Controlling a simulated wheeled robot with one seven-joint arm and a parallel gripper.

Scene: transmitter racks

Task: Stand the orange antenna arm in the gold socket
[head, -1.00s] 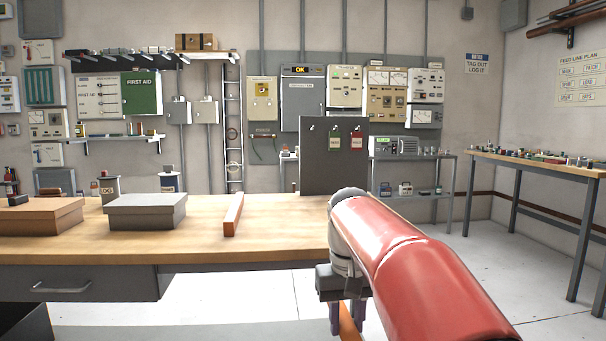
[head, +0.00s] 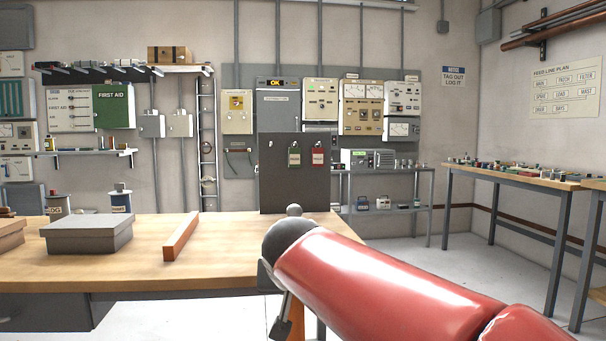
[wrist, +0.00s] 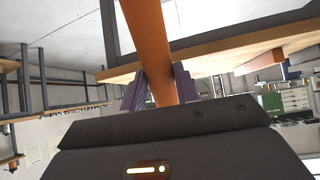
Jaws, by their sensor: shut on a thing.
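My gripper (wrist: 158,88) is shut on an orange bar (wrist: 152,45), which looks like the antenna arm. In the wrist view the bar passes between the two purple fingers and runs out of the top of the picture. In the head view a short upright piece of the bar (head: 297,322) shows below my red arm, at the bench's near right edge. My arm hides most of the gripper there. I cannot make out the gold socket in either view.
A wooden bench (head: 140,259) fills the left. On it lie another orange bar (head: 181,237) and a grey box (head: 89,234). A dark panel with tags (head: 285,185) stands at its back right. A side table (head: 520,174) is at the right; floor between is clear.

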